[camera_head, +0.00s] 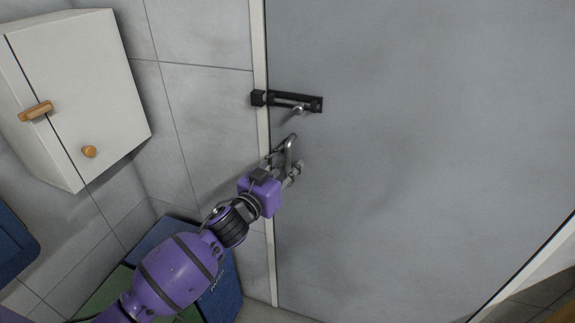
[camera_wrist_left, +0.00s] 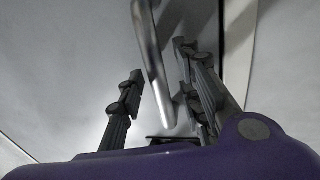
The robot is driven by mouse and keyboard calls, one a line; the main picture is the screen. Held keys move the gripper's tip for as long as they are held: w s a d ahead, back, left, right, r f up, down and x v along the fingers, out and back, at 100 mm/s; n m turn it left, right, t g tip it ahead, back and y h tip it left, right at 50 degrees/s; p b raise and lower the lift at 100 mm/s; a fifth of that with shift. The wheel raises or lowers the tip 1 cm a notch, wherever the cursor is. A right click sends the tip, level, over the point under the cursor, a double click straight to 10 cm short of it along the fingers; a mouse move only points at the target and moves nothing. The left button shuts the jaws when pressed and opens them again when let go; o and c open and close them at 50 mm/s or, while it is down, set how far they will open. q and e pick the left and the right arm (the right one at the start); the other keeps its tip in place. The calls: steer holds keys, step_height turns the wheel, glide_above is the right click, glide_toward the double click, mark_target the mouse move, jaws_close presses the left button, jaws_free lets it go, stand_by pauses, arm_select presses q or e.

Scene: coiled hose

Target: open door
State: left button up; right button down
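A large grey door (camera_head: 420,150) with a pale frame fills the right and middle of the head view, and it looks closed. A black sliding bolt (camera_head: 312,103) with a small metal knob is mounted near its left edge. Below it is a curved metal handle (camera_head: 290,143). My left gripper (camera_head: 286,161) is at this handle. In the left wrist view the fingers of my left gripper (camera_wrist_left: 160,88) are spread apart, and the metal handle (camera_wrist_left: 148,45) passes between them with gaps on both sides. Whether a finger touches it cannot be told. My right gripper is not in view.
A white wall cabinet (camera_head: 85,60) with wooden knobs hangs at the upper left. Blue and green bins (camera_head: 222,290) stand on the floor below my left arm, close to the door frame (camera_head: 263,130). The door face to the right is clear.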

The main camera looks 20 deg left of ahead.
arm_select(q)
jaws_close()
steer(key=shift+s, duration=0.1)
stand_by(0.3)
